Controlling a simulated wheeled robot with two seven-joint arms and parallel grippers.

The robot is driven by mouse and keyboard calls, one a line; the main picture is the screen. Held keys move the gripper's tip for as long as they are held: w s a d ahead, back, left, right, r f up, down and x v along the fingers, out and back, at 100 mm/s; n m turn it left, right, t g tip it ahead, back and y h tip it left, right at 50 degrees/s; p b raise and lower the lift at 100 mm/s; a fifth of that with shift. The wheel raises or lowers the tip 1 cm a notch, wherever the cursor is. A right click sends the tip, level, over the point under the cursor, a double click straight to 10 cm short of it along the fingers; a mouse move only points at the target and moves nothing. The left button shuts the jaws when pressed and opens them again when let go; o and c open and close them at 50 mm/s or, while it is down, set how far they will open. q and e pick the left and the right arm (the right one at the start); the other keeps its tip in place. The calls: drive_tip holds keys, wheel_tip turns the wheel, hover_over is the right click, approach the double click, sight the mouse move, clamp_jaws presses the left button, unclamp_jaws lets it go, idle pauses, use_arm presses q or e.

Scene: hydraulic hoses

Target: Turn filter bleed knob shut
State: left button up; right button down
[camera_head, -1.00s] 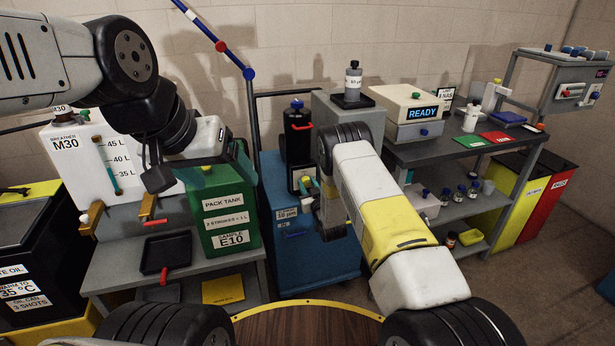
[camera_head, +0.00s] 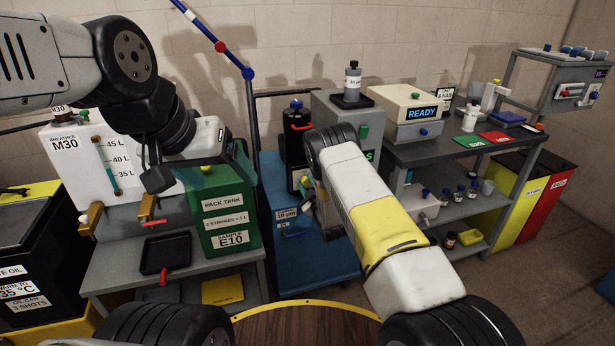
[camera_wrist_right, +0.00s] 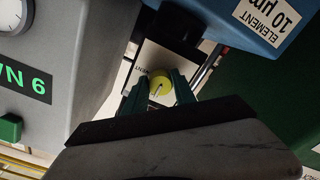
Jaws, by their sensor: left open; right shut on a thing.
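The yellow-green bleed knob (camera_wrist_right: 160,84) stands on a pale plate (camera_wrist_right: 150,60) in the right wrist view, with a light pointer line on its face. My right gripper (camera_wrist_right: 160,92) has its green fingers on either side of the knob and is shut on it. In the head view my right gripper (camera_head: 306,190) is at the blue filter cart (camera_head: 325,262), below the black filter housing (camera_head: 297,135); my wrist hides most of the knob area. My left gripper (camera_head: 158,178) is open and empty, in front of the white M30 tank (camera_head: 82,170).
The green E10 pack tank (camera_head: 222,215) stands left of the blue cart. A grey unit (camera_head: 340,110) stands close on the right of the filter. A black tray (camera_head: 166,252) lies on the left bench. A grey bench (camera_head: 470,150) with a READY box is further right.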

idle(0.3)
drive_tip(key=c, duration=1)
unclamp_jaws()
drive_tip(key=shift+s, duration=0.1)
drive_tip(key=v, duration=0.7)
drive_tip(key=shift+s+d, duration=0.1)
drive_tip(key=shift+s, duration=0.2)
